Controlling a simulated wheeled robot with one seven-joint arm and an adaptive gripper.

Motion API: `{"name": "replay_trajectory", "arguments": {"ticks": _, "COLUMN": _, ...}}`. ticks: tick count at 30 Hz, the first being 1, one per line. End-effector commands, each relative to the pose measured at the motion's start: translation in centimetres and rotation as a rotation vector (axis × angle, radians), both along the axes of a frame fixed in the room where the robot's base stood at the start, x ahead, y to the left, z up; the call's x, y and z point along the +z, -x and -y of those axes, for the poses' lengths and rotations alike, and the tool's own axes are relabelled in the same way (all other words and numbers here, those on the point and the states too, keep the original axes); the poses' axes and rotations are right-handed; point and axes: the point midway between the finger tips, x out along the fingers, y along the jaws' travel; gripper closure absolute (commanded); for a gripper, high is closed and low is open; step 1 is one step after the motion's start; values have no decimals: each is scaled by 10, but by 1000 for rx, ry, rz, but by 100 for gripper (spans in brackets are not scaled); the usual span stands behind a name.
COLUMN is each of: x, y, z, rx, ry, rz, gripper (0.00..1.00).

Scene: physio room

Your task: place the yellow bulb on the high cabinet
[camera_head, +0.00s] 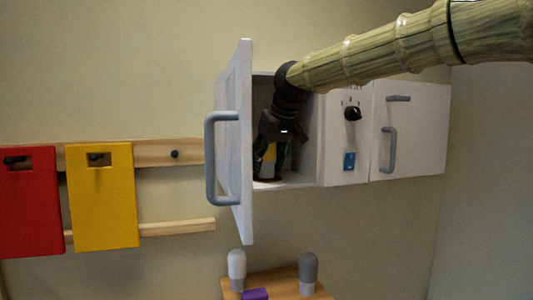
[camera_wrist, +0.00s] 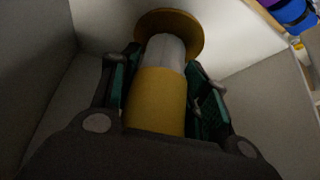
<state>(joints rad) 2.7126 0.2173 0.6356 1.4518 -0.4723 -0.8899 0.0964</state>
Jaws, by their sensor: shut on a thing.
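The yellow bulb (camera_head: 269,153) is upright inside the open wall cabinet (camera_head: 306,150). In the wrist view the bulb (camera_wrist: 156,100) shows a yellow body and a pale grey-white far end. My gripper (camera_head: 270,160) reaches into the compartment from above and is shut on the bulb, with green-padded fingers on both sides, also seen in the wrist view (camera_wrist: 163,80). A round amber disc (camera_wrist: 152,19) lies at the bulb's pale end, on the cabinet floor. Whether the bulb touches the disc is unclear. My gripper hides part of the bulb.
The cabinet door (camera_head: 239,150) stands open at the left, with a grey handle (camera_head: 210,160). A panel with a black knob (camera_head: 352,114) and a closed door (camera_head: 420,130) are to the right. Below, a wooden table (camera_head: 275,281) holds two grey bulbs and a purple block (camera_head: 255,294).

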Motion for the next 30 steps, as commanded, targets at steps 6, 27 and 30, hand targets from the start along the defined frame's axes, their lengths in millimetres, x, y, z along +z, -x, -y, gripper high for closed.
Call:
{"name": "replay_trajectory", "arguments": {"ticks": 6, "x": -1, "y": 0, "z": 0, "rx": 0, "ry": 0, "rz": 1, "gripper": 85}}
{"name": "replay_trajectory", "arguments": {"ticks": 27, "x": 0, "y": 1, "z": 0, "rx": 0, "ry": 0, "rz": 1, "gripper": 33}}
{"name": "replay_trajectory", "arguments": {"ticks": 30, "x": 6, "y": 5, "z": 3, "rx": 0, "ry": -1, "rz": 3, "gripper": 33}}
